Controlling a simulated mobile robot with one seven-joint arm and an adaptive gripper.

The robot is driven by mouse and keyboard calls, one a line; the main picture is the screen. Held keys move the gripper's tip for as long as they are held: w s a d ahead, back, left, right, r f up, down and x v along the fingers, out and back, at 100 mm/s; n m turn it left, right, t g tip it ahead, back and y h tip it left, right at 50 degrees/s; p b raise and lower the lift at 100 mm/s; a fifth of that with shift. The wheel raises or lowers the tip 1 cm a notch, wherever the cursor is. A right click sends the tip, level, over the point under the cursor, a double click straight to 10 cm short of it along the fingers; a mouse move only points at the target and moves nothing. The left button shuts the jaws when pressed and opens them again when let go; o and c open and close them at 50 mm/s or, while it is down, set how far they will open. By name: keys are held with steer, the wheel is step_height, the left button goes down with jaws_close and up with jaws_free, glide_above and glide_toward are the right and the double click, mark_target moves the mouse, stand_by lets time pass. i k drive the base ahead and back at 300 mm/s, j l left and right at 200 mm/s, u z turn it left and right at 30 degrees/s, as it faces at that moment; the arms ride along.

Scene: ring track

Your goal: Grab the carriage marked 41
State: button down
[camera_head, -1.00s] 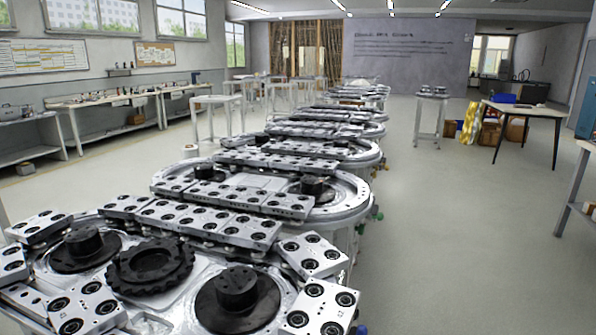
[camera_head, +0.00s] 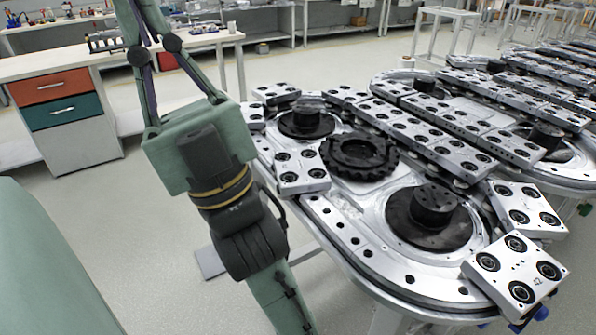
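Silver carriages with black round wheels sit on the near end of the ring track (camera_head: 345,235). Another carriage (camera_head: 515,272) sits at the right front corner, with a small mark. My gripper (camera_head: 141,18) is raised at upper left, left of the track and apart from the carriages. Its two fingers point up in the picture, and their tips run to the top edge, so their opening is unclear.
Black hubs (camera_head: 432,207) and a toothed black wheel (camera_head: 359,156) stand inside the loop. More track with rows of carriages runs to the upper right. A white bench with red and teal drawers (camera_head: 58,100) stands at left. Grey floor lies between bench and track.

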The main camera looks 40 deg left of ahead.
mark_target(296, 170)
steer(key=u, duration=1.05)
steer(key=i+j+u, duration=0.1)
steer(key=j+u, duration=0.2)
steer(key=i+j+u, duration=0.3)
steer(key=j, duration=0.15)
steer(key=k, duration=0.1)
